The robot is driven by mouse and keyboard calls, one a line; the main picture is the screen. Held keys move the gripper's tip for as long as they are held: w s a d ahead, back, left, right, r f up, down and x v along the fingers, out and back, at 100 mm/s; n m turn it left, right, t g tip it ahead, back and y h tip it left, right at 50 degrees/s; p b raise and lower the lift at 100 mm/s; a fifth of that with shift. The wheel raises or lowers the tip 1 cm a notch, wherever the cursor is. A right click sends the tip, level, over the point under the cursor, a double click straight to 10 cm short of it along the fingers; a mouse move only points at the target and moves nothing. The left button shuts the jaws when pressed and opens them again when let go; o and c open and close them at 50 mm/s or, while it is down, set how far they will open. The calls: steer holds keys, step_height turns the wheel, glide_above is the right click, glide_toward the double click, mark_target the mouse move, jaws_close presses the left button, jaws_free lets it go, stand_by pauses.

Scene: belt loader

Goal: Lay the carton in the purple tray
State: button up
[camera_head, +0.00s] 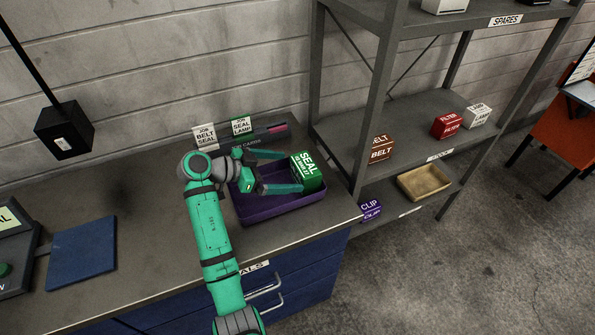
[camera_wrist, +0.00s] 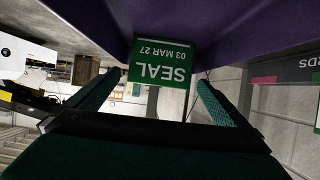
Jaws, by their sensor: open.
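The carton is a green box marked SEAL (camera_head: 308,171) at the right end of the purple tray (camera_head: 281,211) on the bench. It looks to be inside the tray's outline, but its underside is hidden. My gripper (camera_head: 289,172) is over the tray, its fingers open and pointing at the carton, with no clear grip on it. In the wrist view, the carton's green SEAL face (camera_wrist: 160,66) shows upside down between and beyond the fingertips, against the purple tray (camera_wrist: 225,25).
Behind the tray stand small cards marked SEAL LAMP (camera_head: 241,126) and BELT SEAL (camera_head: 205,137). A grey shelf rack (camera_head: 420,110) stands right of the bench with several boxes and a tan tray (camera_head: 424,182). A blue mat (camera_head: 82,254) lies at the left.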

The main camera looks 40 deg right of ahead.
steer(key=shift+v, duration=2.35)
steer(key=shift+f, duration=0.1)
